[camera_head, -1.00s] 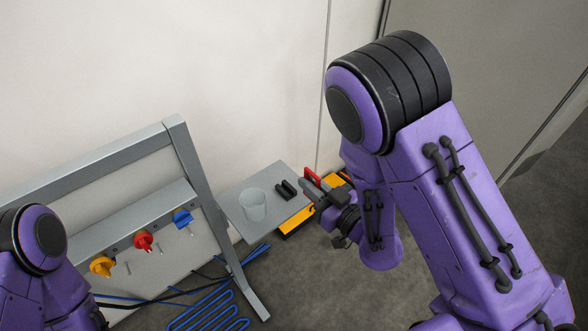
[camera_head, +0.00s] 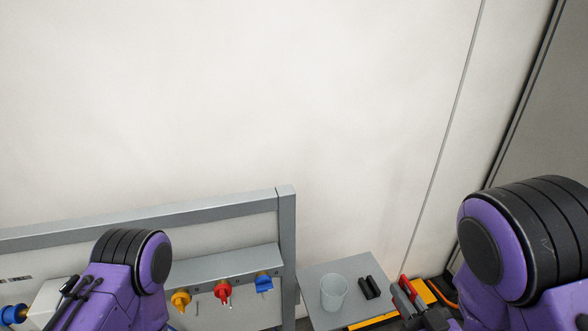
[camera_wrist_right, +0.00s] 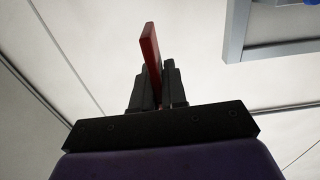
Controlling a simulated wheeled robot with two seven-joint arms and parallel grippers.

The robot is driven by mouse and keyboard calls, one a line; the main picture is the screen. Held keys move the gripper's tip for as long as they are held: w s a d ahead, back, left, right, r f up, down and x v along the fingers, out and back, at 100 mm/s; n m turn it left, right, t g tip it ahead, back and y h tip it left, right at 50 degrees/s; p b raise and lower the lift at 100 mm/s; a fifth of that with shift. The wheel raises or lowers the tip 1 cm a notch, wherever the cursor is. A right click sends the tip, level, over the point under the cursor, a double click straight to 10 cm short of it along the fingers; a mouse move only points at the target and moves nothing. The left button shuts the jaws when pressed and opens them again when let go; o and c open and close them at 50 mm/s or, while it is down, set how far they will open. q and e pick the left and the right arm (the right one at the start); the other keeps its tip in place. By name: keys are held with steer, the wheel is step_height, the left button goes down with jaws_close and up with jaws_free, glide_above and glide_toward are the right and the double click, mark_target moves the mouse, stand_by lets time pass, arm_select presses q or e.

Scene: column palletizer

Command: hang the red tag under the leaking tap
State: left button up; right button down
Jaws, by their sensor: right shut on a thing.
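My right gripper (camera_head: 408,296) is at the lower right of the head view, beside the small grey shelf. It is shut on the red tag (camera_head: 406,284), which also shows in the right wrist view (camera_wrist_right: 150,52) standing up between the fingers (camera_wrist_right: 155,88). Three taps sit on the grey rail: a yellow one (camera_head: 181,299), a red one (camera_head: 223,290) and a blue one (camera_head: 264,282). I cannot make out a leak at any of them. My left arm shows at the lower left, but its gripper is out of view.
The grey shelf (camera_head: 318,273) carries a clear cup (camera_head: 334,292) and black cylinders (camera_head: 369,288). The grey frame (camera_head: 287,225) stands between the shelf and the taps. Another blue fitting (camera_head: 14,314) is at the far left. A yellow-orange thing (camera_head: 424,291) lies behind my right gripper.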

mark_target(402, 286)
steer(key=w+m+h, duration=0.1)
steer(key=h, duration=0.1)
steer(key=w+f+m+h, duration=0.1)
steer(key=h, duration=0.1)
steer(key=w+m+t+h, duration=0.1)
steer(key=shift+w+d+f+m+h, duration=0.1)
steer(key=shift+d+f+m+h, duration=0.2)
steer(key=shift+d+m+h, duration=0.1)
steer(key=s+n+y, duration=0.1)
steer(key=y, duration=0.1)
steer(key=s+r+n+y, duration=0.1)
steer(key=s+n+y, duration=0.1)
steer(key=y, duration=0.1)
steer(key=shift+a+r+n+g+y, duration=0.25)
steer(key=shift+r+n+g+y, duration=0.05)
steer(key=shift+g, duration=0.1)
steer(key=shift+s+a+y, duration=0.15)
steer(key=shift+a+y, duration=0.15)
